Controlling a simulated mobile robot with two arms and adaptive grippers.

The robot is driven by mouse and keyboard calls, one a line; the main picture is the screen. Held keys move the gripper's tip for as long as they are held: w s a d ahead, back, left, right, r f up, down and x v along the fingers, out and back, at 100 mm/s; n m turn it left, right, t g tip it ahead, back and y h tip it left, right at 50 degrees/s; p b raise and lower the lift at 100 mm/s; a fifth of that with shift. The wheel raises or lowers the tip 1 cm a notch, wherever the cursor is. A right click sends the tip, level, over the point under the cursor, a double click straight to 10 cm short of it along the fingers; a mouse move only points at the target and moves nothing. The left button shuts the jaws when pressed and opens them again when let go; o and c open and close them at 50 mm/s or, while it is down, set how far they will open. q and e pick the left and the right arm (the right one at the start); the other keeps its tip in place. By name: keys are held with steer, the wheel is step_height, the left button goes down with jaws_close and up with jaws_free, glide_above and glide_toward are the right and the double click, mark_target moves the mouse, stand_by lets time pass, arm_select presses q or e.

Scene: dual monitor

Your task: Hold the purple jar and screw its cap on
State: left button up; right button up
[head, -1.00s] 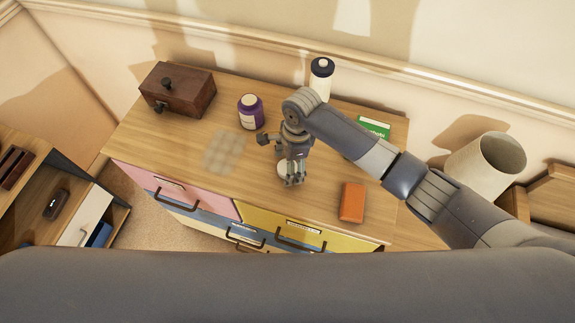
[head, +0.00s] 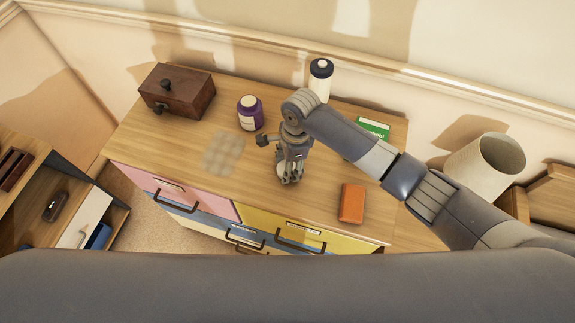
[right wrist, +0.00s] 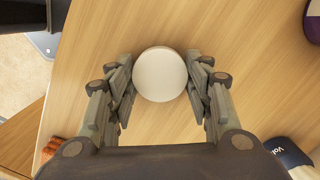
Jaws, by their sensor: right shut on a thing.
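The purple jar (head: 250,114), with a pale label, stands upright on the wooden dresser top, left of my right gripper. Its edge shows at the top right of the right wrist view (right wrist: 314,24). A round white cap (right wrist: 160,73) sits between the fingers of my right gripper (right wrist: 160,90). In the head view my right gripper (head: 289,177) points down at the dresser top near its front edge, and its fingers hide most of the cap. The right gripper is shut on the cap, apart from the jar. My left gripper is not in view.
A dark wooden box (head: 178,90) stands at the back left. A white bottle with a black top (head: 320,79) stands behind my right arm. A green box (head: 373,128) and an orange block (head: 352,203) lie to the right.

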steer(key=shift+r, duration=0.6)
steer(key=shift+s+d+r+b, duration=0.2)
steer(key=shift+r+b, duration=0.05)
steer(key=shift+r, duration=0.25)
steer(key=shift+s+d+r+b, duration=0.15)
steer(key=shift+s+r+b, duration=0.1)
steer(key=shift+r, duration=0.25)
steer(key=s+d, duration=0.3)
steer(key=s+d+r+b, duration=0.1)
steer(key=s+d, duration=0.2)
steer(key=s, duration=0.1)
steer(key=s+d, duration=0.4)
steer(key=shift+r+b, duration=0.3)
steer(key=shift+b, duration=0.1)
